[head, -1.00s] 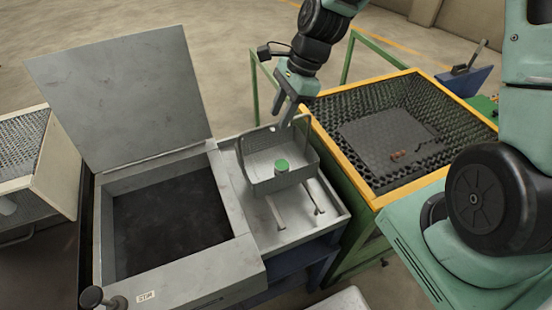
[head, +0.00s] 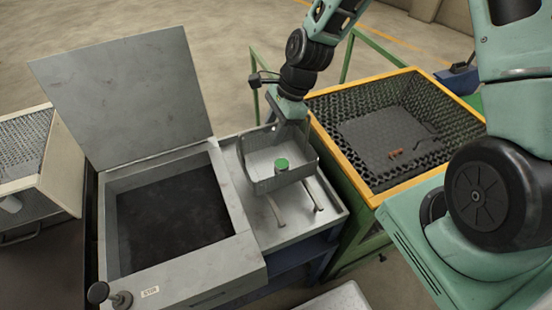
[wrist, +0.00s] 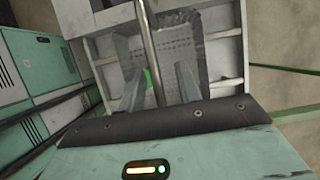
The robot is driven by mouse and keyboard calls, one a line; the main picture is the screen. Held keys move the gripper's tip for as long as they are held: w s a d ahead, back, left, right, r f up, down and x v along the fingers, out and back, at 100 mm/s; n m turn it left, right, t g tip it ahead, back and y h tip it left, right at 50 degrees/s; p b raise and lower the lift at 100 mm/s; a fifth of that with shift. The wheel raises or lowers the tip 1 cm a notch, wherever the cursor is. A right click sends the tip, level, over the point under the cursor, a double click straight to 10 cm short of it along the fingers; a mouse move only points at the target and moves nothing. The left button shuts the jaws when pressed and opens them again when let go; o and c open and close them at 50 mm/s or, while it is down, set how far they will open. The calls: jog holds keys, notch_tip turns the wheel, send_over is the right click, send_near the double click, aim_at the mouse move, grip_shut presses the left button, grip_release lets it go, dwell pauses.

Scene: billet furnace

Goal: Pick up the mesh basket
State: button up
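The mesh basket (head: 262,186) is a grey wire tray on the right-hand metal shelf beside the open bath. It holds a small green-topped piece (head: 282,164). My gripper (head: 290,126) is above the basket's far right side, pointing down. In the wrist view, the basket (wrist: 196,46) lies below the fingers. A round metal bar, seemingly its handle (wrist: 151,48), runs between the two fingers of my gripper (wrist: 162,88). The fingers stand apart with space on both sides of the bar. The fingertips are partly hidden in the head view.
The grey bath (head: 170,225) with a dark interior and raised lid (head: 125,95) stands to the left. A yellow-rimmed mesh bin (head: 355,177) with small brown pieces is on the right. Green rails (head: 255,85) stand behind.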

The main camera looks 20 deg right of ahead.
jog(key=shift+f, duration=0.2)
dwell(0.3)
grip_shut()
dwell(1.4)
